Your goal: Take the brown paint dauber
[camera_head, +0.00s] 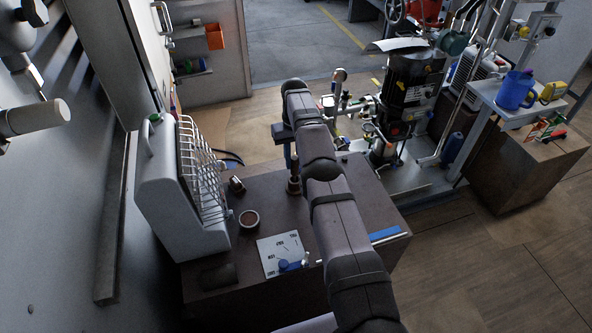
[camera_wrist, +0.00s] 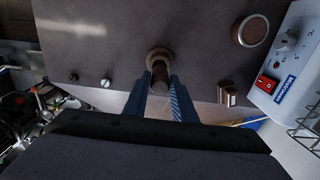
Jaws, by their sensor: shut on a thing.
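The brown paint dauber (camera_head: 294,186) stands upright on the dark brown cabinet top, left of my arm in the head view. It has a wide round base and a narrower stem. In the wrist view the dauber (camera_wrist: 159,66) shows between the blue fingers. My gripper (camera_wrist: 160,84) is shut on its stem from above, one finger on each side. In the head view my gripper (camera_head: 289,157) is partly hidden by my wrist. The dauber's base appears to rest on the surface; I cannot tell whether it is slightly lifted.
A grey heater with a wire grille (camera_head: 200,170) stands at the left. Pump machinery (camera_head: 410,90) stands beyond at the right.

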